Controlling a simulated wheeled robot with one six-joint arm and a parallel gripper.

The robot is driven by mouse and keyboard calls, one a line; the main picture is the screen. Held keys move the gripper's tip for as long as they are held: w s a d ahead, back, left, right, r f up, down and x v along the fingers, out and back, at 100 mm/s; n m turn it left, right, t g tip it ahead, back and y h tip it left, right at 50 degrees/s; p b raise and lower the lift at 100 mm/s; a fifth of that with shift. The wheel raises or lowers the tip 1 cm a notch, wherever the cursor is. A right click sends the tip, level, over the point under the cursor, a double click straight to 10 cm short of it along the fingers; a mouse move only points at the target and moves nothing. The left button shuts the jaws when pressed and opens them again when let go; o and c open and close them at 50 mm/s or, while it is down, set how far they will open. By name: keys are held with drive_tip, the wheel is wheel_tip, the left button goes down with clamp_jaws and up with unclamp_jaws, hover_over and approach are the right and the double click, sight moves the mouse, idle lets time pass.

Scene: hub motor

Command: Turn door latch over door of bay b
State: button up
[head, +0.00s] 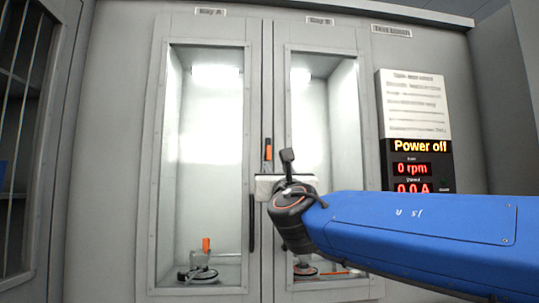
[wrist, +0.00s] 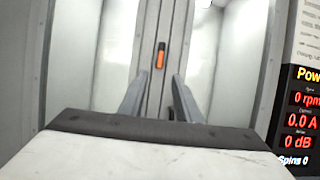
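The door latch (head: 267,150) is a small orange and dark bar, standing upright on the grey post between the two bay doors. In the wrist view the latch (wrist: 160,55) shows ahead, between and beyond my fingertips. The glazed door of bay B (head: 365,170) is to the right of the post and looks closed. My gripper (wrist: 158,80) is open and empty, its two grey fingers apart and pointing at the post. In the head view my gripper (head: 285,182) is just below the latch, and my arm hides the lower part of the bay B door.
The closed-looking door of bay A (head: 160,170) is on the left, with a dark vertical handle (head: 252,222). A motor-like unit (head: 198,270) stands inside. On the right, a display panel (head: 418,168) reads "Power off", 0 rpm. A dark shelf is far left.

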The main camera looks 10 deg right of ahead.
sight(269, 152)
drive_tip(key=x, duration=1.6)
drive_tip(key=shift+w, duration=0.45)
clamp_jaws()
